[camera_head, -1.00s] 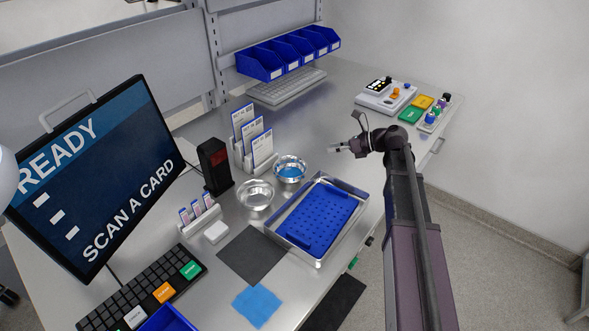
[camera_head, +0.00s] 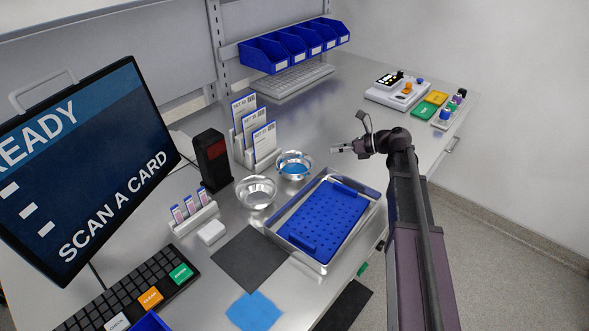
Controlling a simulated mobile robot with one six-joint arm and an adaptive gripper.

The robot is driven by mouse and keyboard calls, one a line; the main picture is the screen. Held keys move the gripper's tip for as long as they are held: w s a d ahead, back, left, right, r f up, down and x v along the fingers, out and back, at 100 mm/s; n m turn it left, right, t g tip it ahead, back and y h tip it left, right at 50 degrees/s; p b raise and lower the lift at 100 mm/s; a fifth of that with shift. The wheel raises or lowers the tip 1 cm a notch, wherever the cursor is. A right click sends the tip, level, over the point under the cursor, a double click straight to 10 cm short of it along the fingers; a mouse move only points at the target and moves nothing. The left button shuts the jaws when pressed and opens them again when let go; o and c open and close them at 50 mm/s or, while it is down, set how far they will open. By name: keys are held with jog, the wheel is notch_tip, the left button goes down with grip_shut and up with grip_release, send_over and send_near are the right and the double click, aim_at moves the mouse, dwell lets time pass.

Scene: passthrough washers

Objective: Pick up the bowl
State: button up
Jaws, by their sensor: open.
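Two small round metal bowls stand side by side on the steel bench. The nearer bowl (camera_head: 256,192) looks empty. The farther bowl (camera_head: 293,165) has something blue inside and stands just beyond and to the right of it. My gripper (camera_head: 336,150) is open, with nothing between its fingers. It is to the right of the farther bowl in the picture, apart from it, with the fingers pointing left towards the card rack side. Its height over the bench is hard to judge.
A metal tray with a blue perforated insert (camera_head: 324,221) lies in front of the bowls. A card rack (camera_head: 254,135) and black scanner box (camera_head: 213,160) stand close behind and left. A dark mat (camera_head: 249,258) and blue cloth (camera_head: 253,311) lie nearer. Bare bench extends beyond my gripper.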

jog(key=shift+d, duration=0.2)
jog(key=shift+w+a+f+b, duration=0.2)
jog(key=shift+a+f+b, duration=0.1)
jog(key=shift+a, duration=0.1)
jog(key=b, duration=0.2)
send_near(300, 153)
jog(key=x, duration=0.3)
jog(key=shift+s+a+f, duration=0.1)
jog(key=shift+a+f, duration=0.1)
jog(key=shift+f, duration=0.1)
jog(key=shift+a+f, duration=0.15)
jog(key=shift+a, duration=0.55)
jog(key=shift+w+b+x, duration=0.2)
jog(key=shift+b+x, duration=0.35)
jog(key=shift+x, duration=0.4)
jog(key=shift+w+b+x, duration=0.2)
jog(key=shift+b+x, duration=0.35)
jog(key=shift+x, duration=0.45)
jog(key=shift+w+a+f, duration=0.15)
jog(key=shift+a+f, duration=0.15)
jog(key=shift+a, duration=0.2)
